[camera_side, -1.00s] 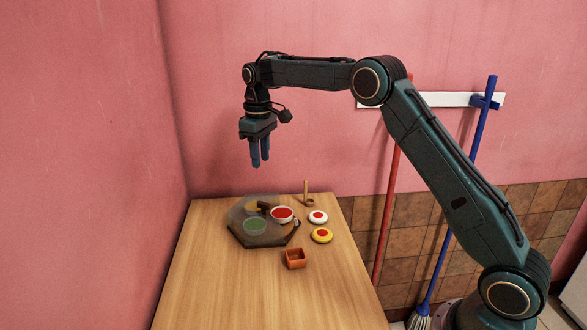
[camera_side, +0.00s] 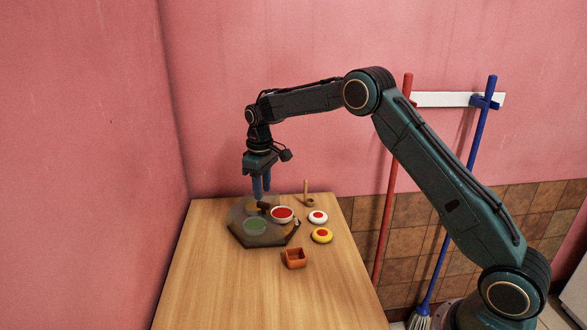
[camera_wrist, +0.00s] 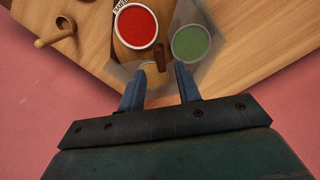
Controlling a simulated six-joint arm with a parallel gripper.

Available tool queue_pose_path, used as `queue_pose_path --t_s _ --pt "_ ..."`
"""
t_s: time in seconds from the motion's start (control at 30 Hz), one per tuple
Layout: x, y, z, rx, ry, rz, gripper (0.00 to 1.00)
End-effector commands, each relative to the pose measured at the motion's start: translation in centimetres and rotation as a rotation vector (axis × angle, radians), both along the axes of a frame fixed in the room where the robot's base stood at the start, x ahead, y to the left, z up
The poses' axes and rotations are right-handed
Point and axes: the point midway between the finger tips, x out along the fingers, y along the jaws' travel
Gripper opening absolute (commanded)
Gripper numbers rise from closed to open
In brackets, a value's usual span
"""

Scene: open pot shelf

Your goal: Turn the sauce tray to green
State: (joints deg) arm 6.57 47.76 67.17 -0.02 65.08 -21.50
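The sauce tray (camera_side: 270,241) is a dark grey hexagon on the wooden table. It carries a red sauce bowl (camera_side: 282,214), a green sauce bowl (camera_side: 254,225) and a tan-yellow sauce at the back left, partly hidden. A brown handle (camera_side: 263,206) stands near its middle. In the wrist view the red bowl (camera_wrist: 137,27) sits by a partly readable label, with the green bowl (camera_wrist: 190,42) to its right. My gripper (camera_side: 261,195) points down just above the tray's back part. Its fingers (camera_wrist: 159,68) are apart, with the handle's end (camera_wrist: 160,58) appearing between their tips; contact cannot be told.
An orange-brown square box (camera_side: 294,260) is in front. A wooden upright piece (camera_side: 306,190) stands behind. The table's front is clear.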

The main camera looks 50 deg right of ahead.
Motion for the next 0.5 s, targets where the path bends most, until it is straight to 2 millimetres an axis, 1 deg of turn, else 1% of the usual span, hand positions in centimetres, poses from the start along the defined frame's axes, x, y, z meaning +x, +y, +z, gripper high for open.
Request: queue_pose_path --t_s 0.03,0.2,0.33,0.5 --pt "-0.1 0.0 -0.8 0.000 0.003 0.000 0.34" --pt "0.0 0.0 -2.8 0.000 0.002 0.000 0.34" --pt "0.0 0.0 -3.7 0.001 0.001 0.000 0.34" --pt "0.0 0.0 -4.1 0.000 0.001 0.000 0.34"
